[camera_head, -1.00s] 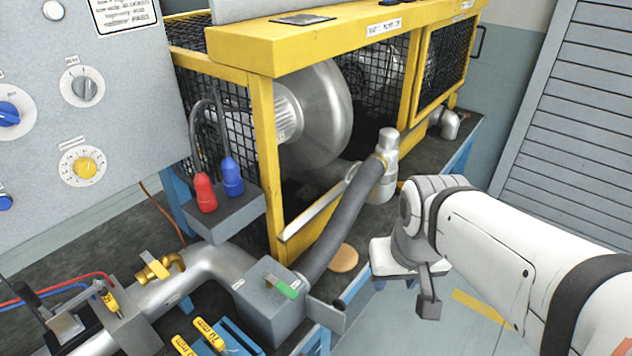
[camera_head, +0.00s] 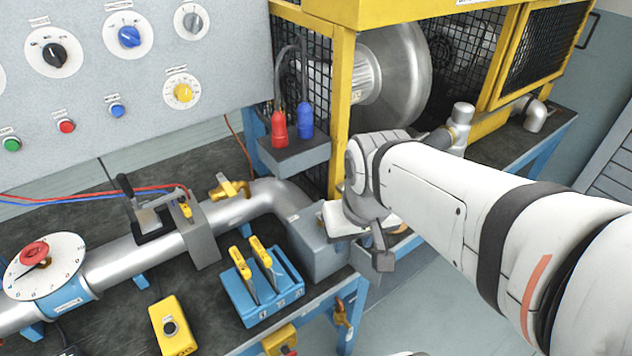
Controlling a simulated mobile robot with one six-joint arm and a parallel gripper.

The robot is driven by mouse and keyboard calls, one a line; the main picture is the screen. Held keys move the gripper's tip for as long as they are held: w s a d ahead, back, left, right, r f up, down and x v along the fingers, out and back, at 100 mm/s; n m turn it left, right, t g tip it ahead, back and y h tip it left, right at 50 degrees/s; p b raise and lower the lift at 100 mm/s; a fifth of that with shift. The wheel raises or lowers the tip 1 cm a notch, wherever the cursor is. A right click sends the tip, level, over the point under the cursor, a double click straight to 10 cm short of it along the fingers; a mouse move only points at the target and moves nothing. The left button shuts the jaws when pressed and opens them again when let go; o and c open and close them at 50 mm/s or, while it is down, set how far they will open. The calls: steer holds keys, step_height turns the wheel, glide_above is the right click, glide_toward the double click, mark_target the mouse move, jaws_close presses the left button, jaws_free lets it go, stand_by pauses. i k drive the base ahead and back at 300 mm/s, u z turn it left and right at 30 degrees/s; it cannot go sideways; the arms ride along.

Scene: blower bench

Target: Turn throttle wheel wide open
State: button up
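The throttle wheel appears to be the red knob (camera_head: 34,253) at the far left. It sits on a round white dial plate (camera_head: 62,248) with black numbers, on top of the silver pipe (camera_head: 118,266). A dark pointer shows at the lower left of the knob; its exact reading is too small to tell. My gripper (camera_head: 378,262) is at the right of the bench, beside the grey box at the pipe's end and well apart from the wheel. One dark finger hangs down; whether it is open or shut is hidden. I see nothing held.
The control panel (camera_head: 90,90) stands behind. The grey box (camera_head: 312,240) is near my gripper.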

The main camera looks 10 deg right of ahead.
mark_target(38, 258)
steer(key=u, duration=3.25)
steer(key=k, duration=2.45)
steer(key=z, duration=0.95)
steer(key=i, duration=1.05)
steer(key=z, duration=0.05)
